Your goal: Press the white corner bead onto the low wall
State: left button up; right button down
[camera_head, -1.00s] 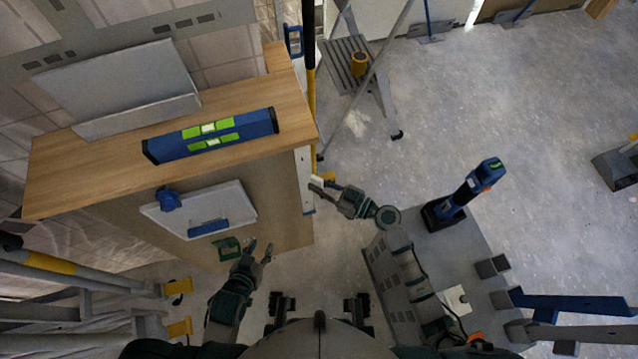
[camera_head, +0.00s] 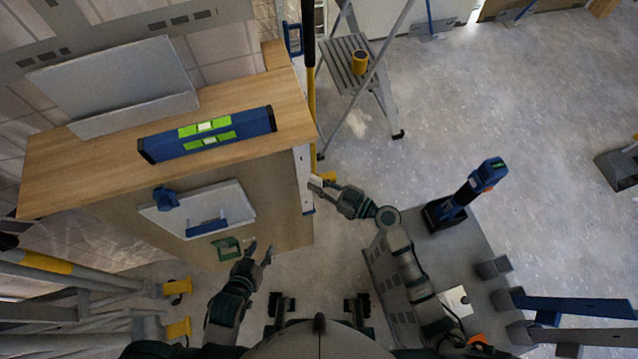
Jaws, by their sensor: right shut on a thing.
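The white corner bead (camera_head: 303,168) stands upright along the right end edge of the low wall (camera_head: 268,212), below its wooden top. My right gripper (camera_head: 317,186) is at the bead's right side, shut on a small white piece at the bead. The exact contact between bead and wall edge is too small to tell. My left gripper (camera_head: 261,252) is open and empty, in front of the low wall's front face near its lower edge, close to a green tool (camera_head: 228,248).
A blue spirit level (camera_head: 208,134) lies on the wooden top. A white board with a blue handle (camera_head: 205,212) is on the wall's front. A blue drill (camera_head: 470,192) stands on a grey cart at right. A stepladder (camera_head: 362,75) stands behind. Open floor lies at right.

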jog(key=c, duration=1.3)
grip_release()
jog(key=shift+a, duration=0.1)
jog(key=shift+o, duration=1)
jog(key=shift+a, duration=0.15)
